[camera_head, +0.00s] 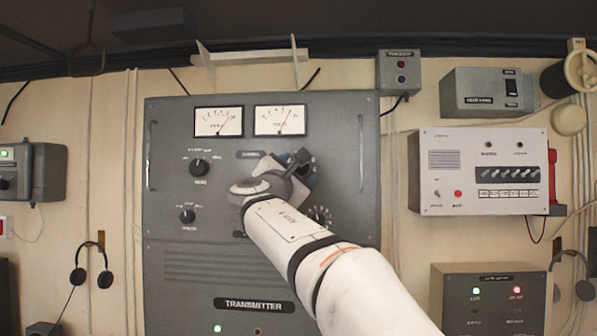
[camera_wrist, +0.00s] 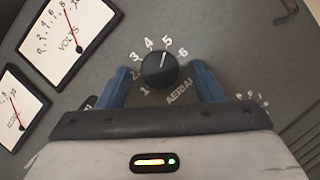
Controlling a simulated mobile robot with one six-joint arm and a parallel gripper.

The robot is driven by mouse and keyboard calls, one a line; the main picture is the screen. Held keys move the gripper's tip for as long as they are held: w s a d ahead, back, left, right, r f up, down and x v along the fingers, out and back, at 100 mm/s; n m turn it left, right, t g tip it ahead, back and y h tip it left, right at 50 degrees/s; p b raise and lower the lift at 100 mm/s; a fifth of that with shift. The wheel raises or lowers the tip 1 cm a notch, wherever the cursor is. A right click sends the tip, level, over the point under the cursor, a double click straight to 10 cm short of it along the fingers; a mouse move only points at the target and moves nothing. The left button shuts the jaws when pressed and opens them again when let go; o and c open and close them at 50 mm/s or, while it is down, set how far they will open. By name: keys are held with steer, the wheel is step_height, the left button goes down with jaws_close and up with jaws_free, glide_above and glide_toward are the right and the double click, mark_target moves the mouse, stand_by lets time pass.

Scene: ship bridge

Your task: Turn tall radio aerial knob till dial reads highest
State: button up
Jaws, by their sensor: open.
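The tall grey radio cabinet (camera_head: 200,270), labelled TRANSMITTER, stands ahead. In the wrist view the black round aerial knob (camera_wrist: 158,72) has white numbers 1 to 6 around it and the word AERIAL below. Its white pointer line aims near 5. My gripper (camera_wrist: 161,68) is open, with one blue finger on each side of the knob and gaps showing. In the head view my gripper (camera_head: 298,172) and arm hide the knob. The VOLTS dial (camera_wrist: 72,35) has its red needle in the upper part of the scale. A second dial (camera_wrist: 20,108) is partly cut off.
The cabinet has two dials at its top, a left one (camera_head: 219,122) and a right one (camera_head: 280,120). Other black knobs sit at left, an upper one (camera_head: 199,167) and a lower one (camera_head: 187,216). A numbered scale (camera_head: 320,215) shows beside my arm. Vertical handles flank the panel.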

steer(key=shift+s+a+f, duration=0.1)
steer(key=shift+s+f, duration=0.1)
steer(key=b+v, duration=0.3)
steer(key=v, duration=0.4)
steer(key=shift+b, duration=0.3)
steer(key=shift+s, duration=0.15)
